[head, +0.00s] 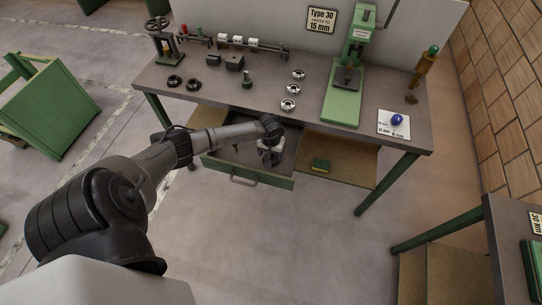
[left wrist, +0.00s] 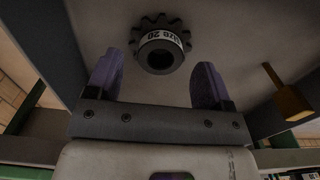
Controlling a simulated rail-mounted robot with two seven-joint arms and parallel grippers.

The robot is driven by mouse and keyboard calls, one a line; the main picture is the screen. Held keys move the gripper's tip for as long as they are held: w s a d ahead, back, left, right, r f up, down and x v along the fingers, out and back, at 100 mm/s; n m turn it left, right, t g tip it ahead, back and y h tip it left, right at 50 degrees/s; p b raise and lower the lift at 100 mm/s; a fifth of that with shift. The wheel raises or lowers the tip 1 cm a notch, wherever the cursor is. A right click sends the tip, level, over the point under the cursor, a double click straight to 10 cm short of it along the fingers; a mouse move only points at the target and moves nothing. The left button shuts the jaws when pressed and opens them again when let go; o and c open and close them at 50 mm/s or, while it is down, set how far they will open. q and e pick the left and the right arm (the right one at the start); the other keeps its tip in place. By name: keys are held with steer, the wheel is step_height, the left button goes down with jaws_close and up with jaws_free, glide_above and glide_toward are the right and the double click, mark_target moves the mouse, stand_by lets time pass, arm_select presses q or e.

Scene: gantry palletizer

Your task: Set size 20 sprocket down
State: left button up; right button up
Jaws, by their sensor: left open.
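The size 20 sprocket (left wrist: 158,22) is a dark toothed wheel with a raised hub and a white band with lettering. In the left wrist view it rests on a grey surface, just beyond my left gripper (left wrist: 158,62). The two purple-grey fingers are open, one on each side, with visible gaps to the sprocket. In the head view my left gripper (head: 270,156) is low in the open drawer (head: 240,173) under the workbench; the sprocket cannot be made out clearly there. My right gripper is not in view.
The workbench (head: 220,108) holds dark rings, blocks, several silver bearings (head: 289,104), a green press (head: 343,105) and a blue item (head: 397,119) on a white card. A shelf with a green box (head: 321,165) lies right of the drawer. Open floor lies in front.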

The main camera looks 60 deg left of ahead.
arm_select(q)
step_height(320, 180, up, 9)
steer(key=w+d+r+n+t+h, duration=0.1)
steer(key=d+n+t+h, duration=0.3)
steer(key=d, duration=0.7)
steer(key=w+d+r+n+t+h, duration=0.2)
steer(key=d+n+h, duration=0.3)
steer(key=d, duration=0.7)
steer(key=d+r+n+t, duration=0.5)
steer(key=r+n+t, duration=0.4)
steer(key=n, duration=0.5)
steer(key=s+a+f+n+y, duration=0.25)
steer(key=n+y, duration=0.35)
steer(key=n, duration=0.7)
steer(key=s+a+f+n+y, duration=0.1)
steer(key=s+a+n+y, duration=0.4)
steer(key=n, duration=0.7)
steer(key=s+d+f+n+g+h, duration=0.1)
steer(key=s+d+f+n+g, duration=0.2)
steer(key=s, duration=0.5)
steer(key=s+d+f+n+g+h, duration=0.1)
steer(key=s+d+n+g, duration=0.3)
steer(key=s+n+g, duration=0.4)
steer(key=shift+s+d+f+n, duration=0.45)
steer(key=shift+f+n, duration=0.45)
steer(key=shift+n, duration=0.2)
